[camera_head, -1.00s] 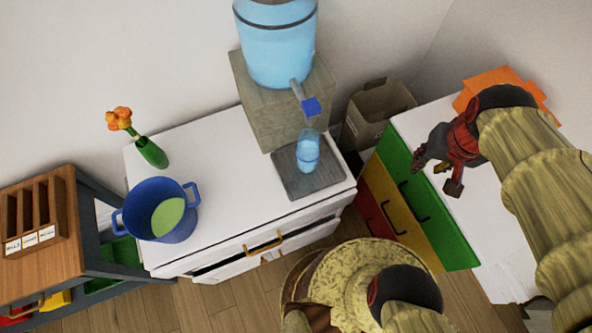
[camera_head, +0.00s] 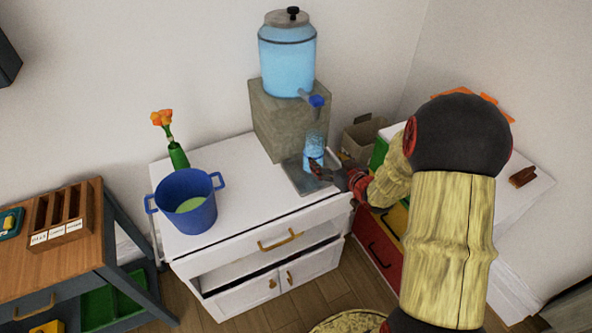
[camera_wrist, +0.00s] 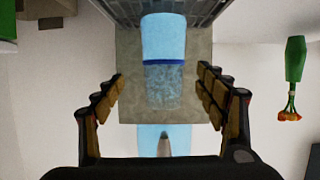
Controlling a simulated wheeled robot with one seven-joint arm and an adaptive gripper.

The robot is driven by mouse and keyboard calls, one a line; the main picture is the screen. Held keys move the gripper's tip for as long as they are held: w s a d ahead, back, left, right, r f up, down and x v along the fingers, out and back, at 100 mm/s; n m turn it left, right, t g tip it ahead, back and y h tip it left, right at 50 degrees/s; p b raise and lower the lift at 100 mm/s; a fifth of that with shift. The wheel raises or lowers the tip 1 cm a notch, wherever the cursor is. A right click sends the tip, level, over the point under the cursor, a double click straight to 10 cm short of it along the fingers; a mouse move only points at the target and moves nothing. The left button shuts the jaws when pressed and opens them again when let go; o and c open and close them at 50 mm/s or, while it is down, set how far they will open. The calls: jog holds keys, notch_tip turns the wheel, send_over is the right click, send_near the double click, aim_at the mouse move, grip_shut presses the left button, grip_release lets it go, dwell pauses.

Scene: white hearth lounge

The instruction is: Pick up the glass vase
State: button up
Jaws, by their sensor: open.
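The glass vase (camera_head: 313,150), a translucent blue-tinted vessel, stands upright on a dark drip tray (camera_head: 296,178) below the tap of a water dispenser. My gripper (camera_head: 327,172) is at its near right side in the head view and partly covers its lower part. In the wrist view, which is upside down, the vase (camera_wrist: 164,65) has a dark blue band and lies between the lines of the two open fingers (camera_wrist: 160,95). A gap shows on each side. I cannot tell how deep the fingers reach around it.
The dispenser tank (camera_head: 287,65) sits on a stone block (camera_head: 265,115) close behind the vase, with its blue tap (camera_head: 316,101) just above. On the white cabinet (camera_head: 245,222) stand a blue pot (camera_head: 187,215) and a green vase with orange flowers (camera_head: 178,156). A cardboard box (camera_head: 362,138) is beyond.

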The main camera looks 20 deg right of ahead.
aim_at(319, 149)
jog(key=shift+w+a+r+t+y, duration=0.2)
jog(key=shift+w+r+t+y, duration=0.15)
jog(key=shift+w+r, duration=0.3)
jog(key=shift+b+x, duration=0.5)
jog(key=shift+x, duration=0.6)
jog(key=shift+w+r+b, duration=0.15)
jog(key=shift+w+b, duration=0.15)
jog(key=shift+w, duration=0.35)
jog(key=x, duration=0.2)
jog(key=b+x, duration=0.1)
jog(key=x, duration=0.1)
jog(key=shift+r+b, duration=0.25)
jog(key=shift+b, duration=0.05)
jog(key=shift+r, duration=0.1)
jog(key=shift+c, duration=0.5)
grip_shut()
jog(key=shift+w+r, duration=0.1)
jog(key=shift+r, duration=0.05)
